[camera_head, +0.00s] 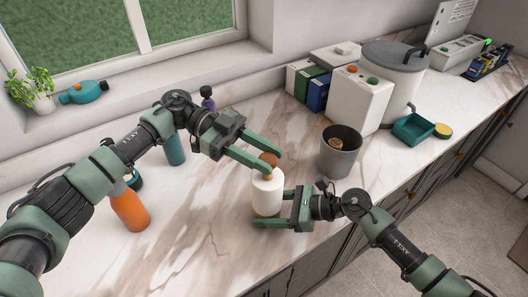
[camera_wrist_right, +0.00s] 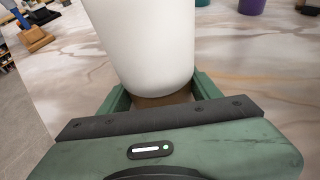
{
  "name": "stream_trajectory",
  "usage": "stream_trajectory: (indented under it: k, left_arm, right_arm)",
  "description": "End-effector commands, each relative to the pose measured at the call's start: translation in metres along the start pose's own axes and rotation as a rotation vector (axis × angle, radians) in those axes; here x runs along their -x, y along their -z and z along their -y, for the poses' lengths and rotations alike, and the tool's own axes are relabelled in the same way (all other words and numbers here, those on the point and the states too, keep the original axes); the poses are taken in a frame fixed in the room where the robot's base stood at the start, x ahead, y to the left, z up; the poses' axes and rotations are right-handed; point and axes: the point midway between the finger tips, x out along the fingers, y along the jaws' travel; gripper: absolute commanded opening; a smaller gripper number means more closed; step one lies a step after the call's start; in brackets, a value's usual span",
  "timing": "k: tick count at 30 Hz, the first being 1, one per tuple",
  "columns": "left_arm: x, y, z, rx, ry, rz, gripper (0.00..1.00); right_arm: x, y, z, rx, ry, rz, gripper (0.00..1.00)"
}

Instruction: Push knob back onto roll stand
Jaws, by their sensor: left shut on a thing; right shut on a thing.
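A white roll (camera_head: 267,194) stands upright on the counter on its roll stand. The stand's brown lower part (camera_wrist_right: 160,100) shows under the roll in the right wrist view. A round brown knob (camera_head: 268,158) is at the top of the roll, between the fingers of my left gripper (camera_head: 268,168), which is shut on it. The fingers partly hide the knob, so I cannot tell whether it touches the stand's post. My right gripper (camera_head: 270,208) is low at the counter, shut on the stand's lower part, with one finger on each side.
A grey bin (camera_head: 340,160) with a brown item inside stands right of the roll. An orange bottle (camera_head: 130,210) and a teal cylinder (camera_head: 174,150) stand left, near my left arm. A white box (camera_head: 358,103) is behind.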

Motion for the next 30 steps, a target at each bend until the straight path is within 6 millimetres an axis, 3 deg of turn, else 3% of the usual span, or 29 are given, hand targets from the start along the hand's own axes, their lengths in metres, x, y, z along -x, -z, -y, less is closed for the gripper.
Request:
stream_trajectory:
  k: [30]
  left_arm:
    - [-0.002,-0.011,0.0,-0.001,0.001,0.0,0.0]
  right_arm:
    - [0.0,0.0,0.0,0.0,0.001,0.0,0.0]
